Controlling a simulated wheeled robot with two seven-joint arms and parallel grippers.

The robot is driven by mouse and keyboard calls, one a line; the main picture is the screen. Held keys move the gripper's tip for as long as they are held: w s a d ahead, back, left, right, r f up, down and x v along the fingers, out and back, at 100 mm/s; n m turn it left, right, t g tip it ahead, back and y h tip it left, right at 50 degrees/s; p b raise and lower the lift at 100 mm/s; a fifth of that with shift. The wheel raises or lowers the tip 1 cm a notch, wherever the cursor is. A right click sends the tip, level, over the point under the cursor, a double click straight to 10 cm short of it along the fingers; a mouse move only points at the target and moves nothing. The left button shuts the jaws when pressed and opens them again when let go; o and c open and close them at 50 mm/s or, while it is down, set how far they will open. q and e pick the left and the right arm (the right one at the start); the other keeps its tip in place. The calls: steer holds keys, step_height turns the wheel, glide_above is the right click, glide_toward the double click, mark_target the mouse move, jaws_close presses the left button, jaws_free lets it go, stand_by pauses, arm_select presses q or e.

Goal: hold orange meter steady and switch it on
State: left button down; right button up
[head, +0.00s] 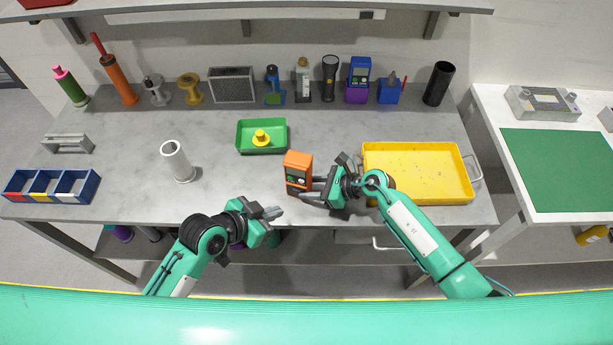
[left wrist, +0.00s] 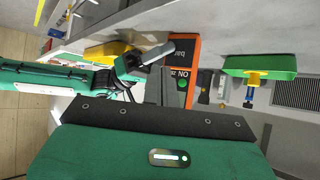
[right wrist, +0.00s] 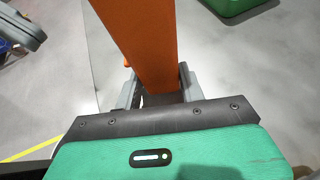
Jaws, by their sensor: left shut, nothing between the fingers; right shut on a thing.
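The orange meter (head: 298,165) stands upright near the front middle of the grey workbench, with a dark panel on its front. In the left wrist view the meter (left wrist: 181,50) shows a dark display, a green round button and the letters "NO" on its face. My right gripper (head: 312,190) is shut on the meter from the right; in the right wrist view the orange body (right wrist: 140,40) rises between the fingers. My left gripper (head: 272,213) is shut and empty, in front of and to the left of the meter, apart from it. Its fingertips partly cover the meter's lower face in the left wrist view.
A green tray (head: 240,139) with a yellow part lies behind the meter. A yellow tray (head: 440,198) lies to the right, near my right arm. A white cylinder (head: 176,160) stands to the left. Several tools line the bench's back edge. The bench between cylinder and meter is clear.

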arm_select(q)
glide_toward(296, 182)
steer(key=shift+s+f+x, duration=0.15)
steer(key=shift+x, duration=0.6)
steer(key=shift+s+f+x, duration=0.1)
steer(key=shift+s+x, duration=0.05)
steer(key=shift+x, duration=0.6)
steer(key=shift+s+f+x, duration=0.1)
steer(key=shift+f+x, duration=0.05)
steer(key=shift+x, duration=0.6)
steer(key=shift+w+d, duration=0.1)
steer(key=shift+w, duration=0.3)
steer(key=shift+w+d, duration=0.1)
steer(key=shift+w, duration=0.15)
stand_by(0.5)
steer(key=shift+s, duration=0.15)
steer(key=shift+s+a, duration=0.2)
steer(key=shift+s, duration=0.35)
steer(key=s, duration=0.2)
steer(key=s+a, duration=0.1)
steer(key=s, duration=0.2)
steer(key=shift+s+a+r, duration=0.1)
steer(key=shift+s+a, duration=0.25)
